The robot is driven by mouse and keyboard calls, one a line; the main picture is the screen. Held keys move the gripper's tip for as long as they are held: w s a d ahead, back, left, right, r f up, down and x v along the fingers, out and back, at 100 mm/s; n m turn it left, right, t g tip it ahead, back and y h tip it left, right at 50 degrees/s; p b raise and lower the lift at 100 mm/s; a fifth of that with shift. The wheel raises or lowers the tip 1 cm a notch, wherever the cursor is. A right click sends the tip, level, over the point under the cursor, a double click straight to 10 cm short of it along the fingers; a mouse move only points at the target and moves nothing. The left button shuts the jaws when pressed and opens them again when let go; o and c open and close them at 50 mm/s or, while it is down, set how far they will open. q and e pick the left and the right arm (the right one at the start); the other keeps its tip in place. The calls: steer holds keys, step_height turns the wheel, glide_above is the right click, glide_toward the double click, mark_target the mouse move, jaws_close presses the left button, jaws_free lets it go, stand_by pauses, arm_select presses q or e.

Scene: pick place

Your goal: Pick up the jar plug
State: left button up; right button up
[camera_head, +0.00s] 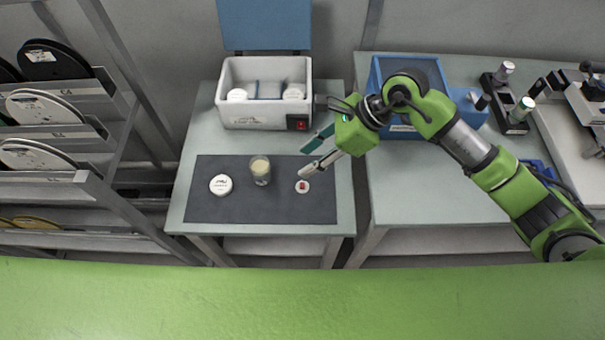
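A small white disc with a red mark (302,187) lies on the dark mat (240,212), at its right side; it looks like the jar plug. A second white disc, a lid with dark print (221,184), lies on the left of the mat. A jar with pale contents (261,172) stands upright between them. My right gripper (304,163) reaches in from the right, with its two fingers apart and nothing between them. Its fingertips are just above the red-marked disc in the picture; the height gap is hard to tell. My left gripper is not in view.
A white box with an open blue lid (266,24) stands at the back of the small table, with white round pieces inside. A blue bin (376,76) and equipment stand on the right table. Racks with reels (45,105) are at the left. The mat's front is clear.

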steer(key=w+d+f+h, duration=0.2)
steer(key=d+h, duration=0.1)
steer(key=d, duration=0.3)
steer(key=p, duration=0.2)
glide_toward(305, 186)
steer(key=shift+d+f+n, duration=0.15)
steer(key=shift+f+n, duration=0.25)
steer(key=shift+f, duration=0.15)
steer(key=shift+w+f, duration=0.1)
steer(key=shift+f, duration=0.15)
steer(key=a+f, duration=0.1)
steer(key=a+f+p, duration=0.2)
steer(key=f, duration=0.1)
steer(key=shift+s, duration=0.35)
steer(key=shift+f, duration=0.35)
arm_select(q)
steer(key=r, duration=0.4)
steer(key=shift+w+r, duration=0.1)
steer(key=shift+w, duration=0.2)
arm_select(e)
steer(key=c, duration=0.9)
